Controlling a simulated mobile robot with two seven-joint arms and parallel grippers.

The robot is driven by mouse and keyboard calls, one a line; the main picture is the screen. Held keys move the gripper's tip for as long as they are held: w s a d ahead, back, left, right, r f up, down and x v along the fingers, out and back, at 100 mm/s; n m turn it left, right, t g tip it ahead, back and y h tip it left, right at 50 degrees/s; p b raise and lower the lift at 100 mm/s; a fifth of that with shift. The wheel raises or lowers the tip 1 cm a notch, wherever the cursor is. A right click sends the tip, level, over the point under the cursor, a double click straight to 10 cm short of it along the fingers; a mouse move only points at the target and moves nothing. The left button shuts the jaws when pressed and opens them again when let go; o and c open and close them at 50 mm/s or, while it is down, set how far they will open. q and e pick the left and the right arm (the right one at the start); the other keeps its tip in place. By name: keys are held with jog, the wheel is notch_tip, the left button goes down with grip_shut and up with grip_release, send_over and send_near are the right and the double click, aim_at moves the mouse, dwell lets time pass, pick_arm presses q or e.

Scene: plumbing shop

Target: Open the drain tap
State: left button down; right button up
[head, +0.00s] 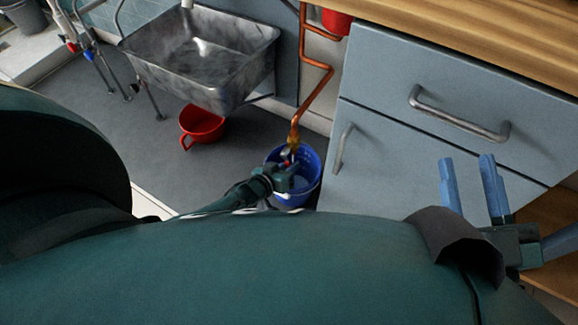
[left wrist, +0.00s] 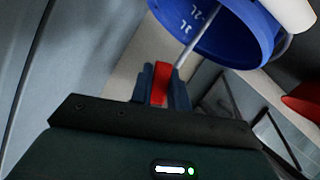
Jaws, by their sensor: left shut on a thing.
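The copper pipe (head: 318,65) runs down beside the cabinet to a brass drain tap (head: 293,140) above a blue bucket (head: 307,168). My left gripper (head: 287,170) is at the tap, over the bucket. In the left wrist view, its fingers (left wrist: 161,90) are shut on a red lever (left wrist: 161,78), which appears to be the tap's handle. The bucket (left wrist: 225,35) with white volume marks shows beyond it. The tap's body is partly hidden, and I cannot tell its valve position. My right gripper (head: 472,187) is open and empty in front of the cabinet.
A grey metal sink (head: 205,60) stands at the back left, with a red basin (head: 201,126) on the floor below. A grey-blue cabinet (head: 400,150) with metal handles is close on the right, under a wooden worktop (head: 480,35). Grey floor (head: 100,125) is free at left.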

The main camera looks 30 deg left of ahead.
pick_arm(q)
jog(key=c, duration=1.3)
grip_release()
jog(key=shift+c, duration=0.2)
